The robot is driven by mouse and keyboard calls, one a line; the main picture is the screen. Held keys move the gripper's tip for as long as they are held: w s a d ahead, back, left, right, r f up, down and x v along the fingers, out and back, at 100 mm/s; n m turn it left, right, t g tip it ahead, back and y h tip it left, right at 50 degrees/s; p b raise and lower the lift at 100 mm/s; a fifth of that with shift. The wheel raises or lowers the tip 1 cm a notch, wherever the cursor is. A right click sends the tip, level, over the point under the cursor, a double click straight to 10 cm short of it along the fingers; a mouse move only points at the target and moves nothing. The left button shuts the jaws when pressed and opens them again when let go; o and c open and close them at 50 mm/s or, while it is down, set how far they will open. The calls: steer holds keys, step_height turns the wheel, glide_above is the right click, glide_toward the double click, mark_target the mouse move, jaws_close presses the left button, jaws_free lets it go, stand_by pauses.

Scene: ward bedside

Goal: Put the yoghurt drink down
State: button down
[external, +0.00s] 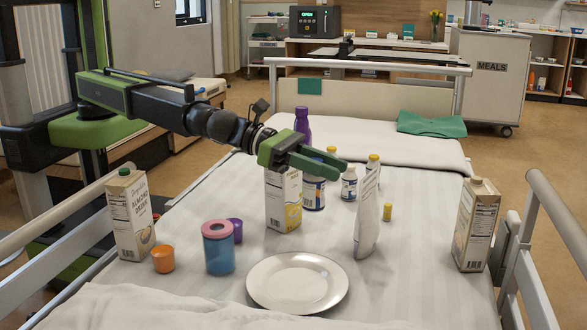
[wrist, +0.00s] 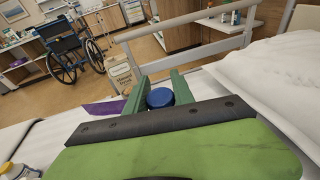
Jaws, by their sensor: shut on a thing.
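The yoghurt drink, a white bottle with a blue label (external: 314,193), is upright in the middle of the bed area, partly behind a carton. My gripper (external: 328,166) is at its top, with the green fingers closed around it. In the wrist view its blue cap (wrist: 160,98) sits between my two fingers (wrist: 157,92). The fingers hide its top in the external view. I cannot tell whether its base touches the bed.
A yellow-pictured carton (external: 284,200) stands close left, and a purple bottle (external: 303,122) behind. Small yellow-capped bottles (external: 349,183) (external: 373,170) and a white pouch (external: 367,217) stand to the right. A plate (external: 297,283) lies in front. Clear sheet lies before the right carton (external: 475,226).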

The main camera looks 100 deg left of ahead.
steer(key=d+f+m+h+b, duration=0.2)
steer(key=d+f+h+b, duration=0.3)
steer(key=d, duration=0.6)
step_height(320, 180, down, 10)
steer(key=y+b, duration=0.2)
steer(key=b, duration=0.5)
steer(key=shift+a+r+g+b, duration=0.1)
steer(key=shift+r+g+b, duration=0.1)
steer(key=shift+g+b, duration=0.15)
steer(key=c, duration=1.1)
jaws_free()
steer(key=shift+r, duration=0.1)
steer(key=shift+r, duration=0.2)
steer(key=p+v, duration=0.2)
steer(key=v, duration=0.5)
steer(key=shift+s+r, duration=0.25)
